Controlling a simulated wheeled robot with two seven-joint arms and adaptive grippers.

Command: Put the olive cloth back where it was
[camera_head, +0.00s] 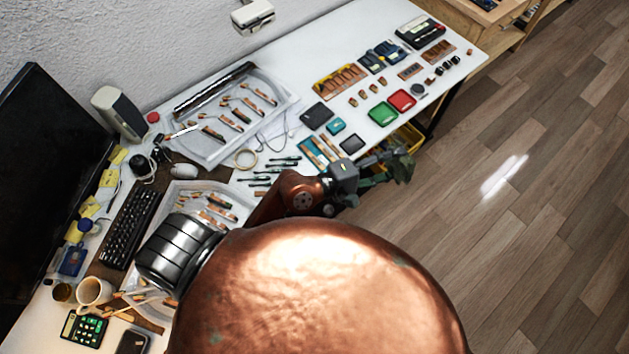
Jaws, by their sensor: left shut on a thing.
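My left gripper (398,164) is out past the front edge of the white table, near its middle. It is shut on a dark olive-green bunched thing that looks like the olive cloth (372,180). The cloth and the fingers are small and dark here, so their outlines are hard to part. My copper left arm hides part of the table in front. My right gripper is not in view.
The white table (345,30) carries a tray of piano parts (262,127), a green dish (382,114), a red dish (402,100) and a black pad (316,115). A yellow bin (409,136) is below the table edge. A monitor (45,170) and keyboard (131,223) stand left.

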